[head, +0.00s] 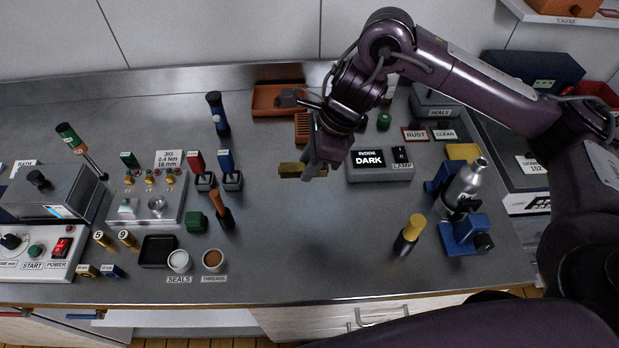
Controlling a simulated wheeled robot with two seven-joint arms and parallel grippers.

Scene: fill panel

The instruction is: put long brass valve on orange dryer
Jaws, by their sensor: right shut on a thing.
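The long brass valve (289,170) appears as a brass-coloured bar lying across my right gripper (313,171). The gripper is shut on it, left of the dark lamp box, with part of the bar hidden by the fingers. I cannot tell how high it is above the bench. An orange ribbed block (303,127), which looks like the orange dryer, stands behind the gripper and is partly covered by my arm. An orange tray (262,103) with a dark grey item in it lies just behind that block. My left gripper is not in view.
The grey lamp box (380,174) stands right of the gripper. A blue stand (460,238) with a silver bottle and a yellow-capped cylinder (409,235) are at the right front. A jig panel (148,200) and upright tools are at left. The bench's middle front is clear.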

